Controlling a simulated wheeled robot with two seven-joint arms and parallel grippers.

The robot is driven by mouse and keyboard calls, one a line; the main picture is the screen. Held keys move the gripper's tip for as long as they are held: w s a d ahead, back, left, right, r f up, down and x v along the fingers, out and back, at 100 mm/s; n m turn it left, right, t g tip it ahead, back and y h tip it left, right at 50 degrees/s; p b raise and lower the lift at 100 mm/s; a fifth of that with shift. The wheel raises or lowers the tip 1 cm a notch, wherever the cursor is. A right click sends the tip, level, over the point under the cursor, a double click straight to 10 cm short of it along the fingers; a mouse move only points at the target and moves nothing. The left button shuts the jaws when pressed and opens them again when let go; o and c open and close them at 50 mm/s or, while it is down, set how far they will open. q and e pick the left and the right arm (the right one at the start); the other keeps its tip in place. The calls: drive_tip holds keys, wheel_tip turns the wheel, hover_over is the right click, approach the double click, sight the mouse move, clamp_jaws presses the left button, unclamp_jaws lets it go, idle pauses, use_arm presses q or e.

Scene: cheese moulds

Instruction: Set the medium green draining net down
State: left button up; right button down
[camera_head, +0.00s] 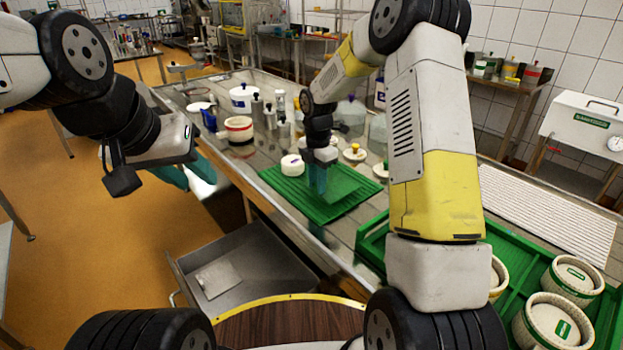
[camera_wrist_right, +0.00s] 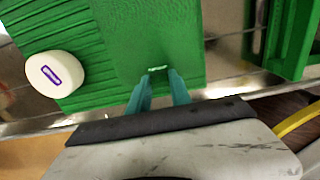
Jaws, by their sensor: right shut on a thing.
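The medium green draining net (camera_head: 345,187) looks like a flat green sheet over the metal table, with its far part in the right wrist view (camera_wrist_right: 150,30). My right gripper (camera_head: 318,182) points down at it, and its teal fingers (camera_wrist_right: 159,80) are shut on the net, with a small pale mark just beyond the tips. Whether the net rests fully on what is below is hard to tell. My left gripper (camera_head: 190,172) is open and empty, off the table's left side.
A white round cheese (camera_head: 292,165) with a purple label sits on ridged green matting left of my right gripper; it also shows in the wrist view (camera_wrist_right: 55,75). A green tray (camera_head: 510,280) with several round moulds stands at right. Bottles and tubs fill the table's back.

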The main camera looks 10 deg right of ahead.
drive_tip(key=shift+f, duration=1.4)
drive_tip(key=shift+f, duration=0.1)
drive_tip(key=c, duration=1.2)
unclamp_jaws()
